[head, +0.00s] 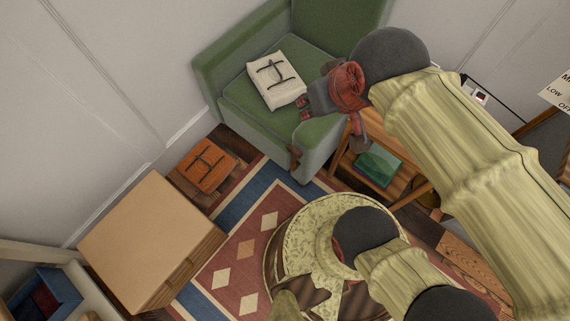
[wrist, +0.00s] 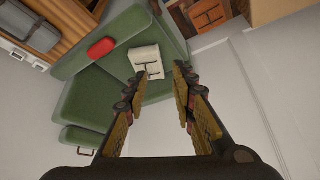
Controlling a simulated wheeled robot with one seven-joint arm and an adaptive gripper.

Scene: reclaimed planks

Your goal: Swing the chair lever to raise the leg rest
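The green armchair (head: 240,62) stands against the wall in the head view, and it also shows in the wrist view (wrist: 82,92). A small brown part that looks like the lever (head: 293,157) sits low at the chair's near side; I cannot make it out in the wrist view. I cannot make out a separate leg rest. My gripper (head: 303,108) is over the chair's near side, above and apart from the brown part in the picture. In the wrist view my gripper (wrist: 164,75) has its fingers apart with nothing between them.
A white strapped bundle (head: 275,80) lies on the seat. A red object (wrist: 101,47) shows on the chair. An orange strapped bundle (head: 206,164) lies on a wooden stand at left. A wooden side table (head: 352,165) is right of the chair.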

